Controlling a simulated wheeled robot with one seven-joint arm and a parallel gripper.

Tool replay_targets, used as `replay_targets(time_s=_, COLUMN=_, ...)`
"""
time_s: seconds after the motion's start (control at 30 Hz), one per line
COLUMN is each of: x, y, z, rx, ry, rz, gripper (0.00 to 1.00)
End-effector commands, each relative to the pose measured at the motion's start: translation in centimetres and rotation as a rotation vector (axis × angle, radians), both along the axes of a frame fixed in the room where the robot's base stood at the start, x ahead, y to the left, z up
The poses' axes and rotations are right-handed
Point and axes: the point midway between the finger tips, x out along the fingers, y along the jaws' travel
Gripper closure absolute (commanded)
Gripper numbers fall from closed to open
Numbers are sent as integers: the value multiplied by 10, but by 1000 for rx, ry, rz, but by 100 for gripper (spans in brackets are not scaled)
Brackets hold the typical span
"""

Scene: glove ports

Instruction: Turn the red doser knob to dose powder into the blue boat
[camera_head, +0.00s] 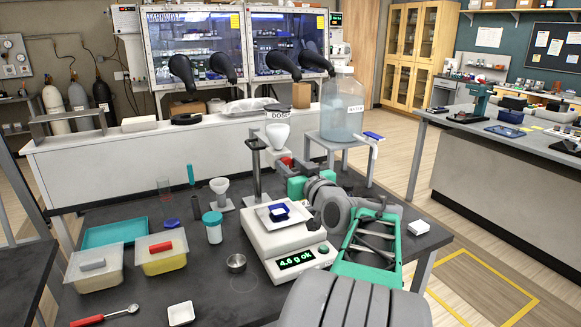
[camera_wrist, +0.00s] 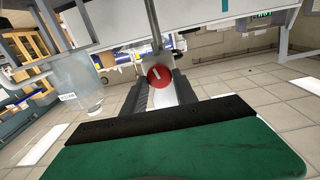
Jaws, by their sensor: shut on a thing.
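The doser (camera_head: 277,134) is a white funnel-topped unit on a dark stand, labelled DOSE-something. Its red knob (camera_head: 286,161) shows small beside my gripper (camera_head: 290,168). In the wrist view the red knob (camera_wrist: 160,76), with a pale line slightly tilted on its face, sits between the two fingers of my gripper (camera_wrist: 162,86), which is shut on it. The blue boat (camera_head: 279,213) stands below on the white pan of a balance (camera_head: 288,238). The balance display reads "4.6 g ok" in green. Powder in the boat is too small to make out.
A large water bottle (camera_head: 342,108) stands on a raised stand right of the doser. A small funnel on a stand (camera_head: 221,192), a teal-lidded jar (camera_head: 213,228), a metal cup (camera_head: 236,263) and two tubs are to the left.

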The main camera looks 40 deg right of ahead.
Motion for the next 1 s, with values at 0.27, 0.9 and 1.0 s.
replay_targets(time_s=0.27, x=0, y=0, z=0, rx=5, ry=0, rz=0, gripper=100)
replay_targets(time_s=0.9, x=0, y=-1, z=-2, rx=346, ry=-99, rz=0, gripper=100)
replay_targets(time_s=1.0, x=-1, y=-2, z=-1, rx=438, ry=-126, rz=0, gripper=100)
